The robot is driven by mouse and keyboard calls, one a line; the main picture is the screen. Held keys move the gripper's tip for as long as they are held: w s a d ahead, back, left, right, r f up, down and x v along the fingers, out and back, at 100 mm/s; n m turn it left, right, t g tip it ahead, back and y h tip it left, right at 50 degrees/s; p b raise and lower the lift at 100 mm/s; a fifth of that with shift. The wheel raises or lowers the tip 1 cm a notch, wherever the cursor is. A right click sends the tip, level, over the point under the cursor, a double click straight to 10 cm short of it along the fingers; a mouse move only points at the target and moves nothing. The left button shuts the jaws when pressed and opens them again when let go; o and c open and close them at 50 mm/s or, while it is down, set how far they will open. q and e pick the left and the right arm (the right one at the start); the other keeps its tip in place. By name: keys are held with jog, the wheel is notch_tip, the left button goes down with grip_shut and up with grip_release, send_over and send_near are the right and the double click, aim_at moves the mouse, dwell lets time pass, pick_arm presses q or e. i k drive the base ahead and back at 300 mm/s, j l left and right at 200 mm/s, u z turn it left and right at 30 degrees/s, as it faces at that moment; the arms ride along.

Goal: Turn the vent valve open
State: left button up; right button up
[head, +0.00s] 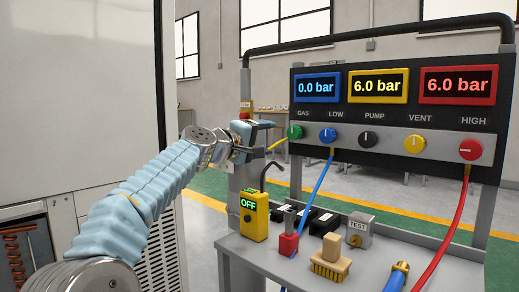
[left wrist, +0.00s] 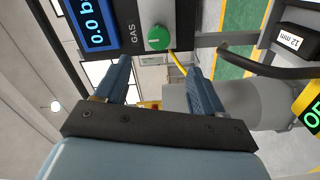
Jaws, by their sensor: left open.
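The vent valve is a yellow knob (head: 415,144) below the VENT label on the dark panel (head: 388,143) in the head view. Its mark is too small to read. My left gripper (head: 260,139) is at the panel's left end, well left of the yellow knob. In the left wrist view my left gripper (left wrist: 163,70) is open with nothing between its blue fingers. The green GAS knob (left wrist: 158,38) shows beyond the fingertips, apart from them. The yellow knob is outside the left wrist view. My right gripper is not in view.
Blue (head: 328,135), black (head: 368,139) and red (head: 470,149) knobs share the panel. Displays above read 0.0, 6.0 and 6.0 bar. Blue and red hoses (head: 444,235) hang in front. A yellow OFF box (head: 254,219), brush (head: 330,262) and TEST block (head: 359,230) stand on the bench.

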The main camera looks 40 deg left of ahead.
aim_at(414, 144)
jog(key=k+j, duration=0.1)
jog(key=k, duration=0.9)
